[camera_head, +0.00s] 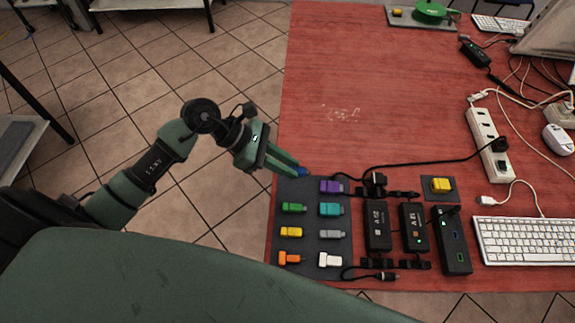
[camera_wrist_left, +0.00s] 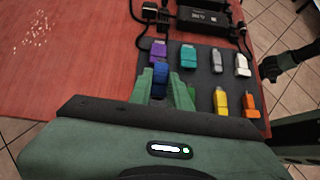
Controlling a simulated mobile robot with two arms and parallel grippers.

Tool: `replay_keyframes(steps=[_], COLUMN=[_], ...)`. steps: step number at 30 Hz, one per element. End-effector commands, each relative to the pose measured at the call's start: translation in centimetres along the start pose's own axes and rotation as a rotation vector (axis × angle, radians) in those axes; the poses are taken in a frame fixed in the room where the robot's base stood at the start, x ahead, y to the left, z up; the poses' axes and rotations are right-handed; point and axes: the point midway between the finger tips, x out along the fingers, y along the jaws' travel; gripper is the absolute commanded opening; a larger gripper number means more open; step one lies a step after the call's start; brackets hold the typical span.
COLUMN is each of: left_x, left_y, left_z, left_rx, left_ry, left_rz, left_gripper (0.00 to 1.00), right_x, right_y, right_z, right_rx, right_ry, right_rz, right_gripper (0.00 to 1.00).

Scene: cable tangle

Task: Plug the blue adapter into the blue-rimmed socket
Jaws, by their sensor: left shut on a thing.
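My left gripper (camera_head: 298,170) is shut on the blue adapter (camera_head: 304,172), at the upper left corner of a dark mat (camera_head: 312,252). In the left wrist view the blue adapter (camera_wrist_left: 160,82) sits between the green fingers (camera_wrist_left: 162,92), just beside the purple adapter (camera_wrist_left: 158,50). Whether it is lifted clear of the mat is hard to tell. A black hub (camera_head: 453,250) stands right of the mat, with a green-rimmed socket (camera_head: 457,233) and a blue-rimmed socket (camera_head: 458,257). My right gripper (camera_wrist_left: 272,67) seems to show dark at the wrist view's right edge; its jaws are unclear.
The mat holds several coloured adapters, including teal (camera_head: 331,209) and orange (camera_head: 289,258). Two black power bricks (camera_head: 377,226) (camera_head: 413,228) with cables lie between mat and hub. A keyboard (camera_head: 530,240) is right of the hub. The red table (camera_head: 360,70) is clear behind the mat.

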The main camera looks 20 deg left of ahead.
Motion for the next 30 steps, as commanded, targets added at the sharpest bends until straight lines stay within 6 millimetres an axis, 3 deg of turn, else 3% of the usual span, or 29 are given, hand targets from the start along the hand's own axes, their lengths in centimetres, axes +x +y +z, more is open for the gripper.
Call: replay_keyframes(steps=[5, 6, 7, 8, 14, 20, 25, 30], left_x=[0.0, 0.0, 0.0, 0.0, -0.2, -3.2, -6.7, -7.4], left_y=[0.0, 0.0, 0.0, 0.0, 0.1, 0.7, 0.8, 0.3], left_z=[0.0, 0.0, 0.0, 0.0, 0.1, 1.6, 4.2, 6.0], left_rx=[0.0, 0.0, 0.0, 0.0, -0.001, -0.05, -0.142, -0.285], left_ry=[0.0, 0.0, 0.0, -0.001, 0.004, 0.069, 0.188, 0.331], left_rz=[0.0, 0.0, 0.0, 0.0, 0.005, 0.072, 0.161, 0.253], left_gripper=[0.0, 0.1, 0.01, 0.0, 0.0, 0.0, 0.0, 0.0], right_x=[0.0, 0.0, 0.0, 0.0, 0.0, 0.0, 0.0, -0.2], right_y=[0.0, 0.0, 0.0, 0.0, 0.0, 0.0, 0.0, -0.2], right_z=[0.0, 0.0, 0.0, 0.0, 0.0, 0.0, 0.0, 0.0], right_rx=[0.0, 0.0, 0.0, 0.0, 0.0, 0.001, 0.001, 0.002], right_ry=[0.0, 0.0, 0.0, 0.0, 0.0, 0.0, 0.0, 0.0], right_rz=[0.0, 0.0, 0.0, 0.0, 0.0, 0.0, 0.0, -0.002], right_gripper=[0.36, 0.36, 0.36, 0.36, 0.36, 0.36, 0.36, 0.36])
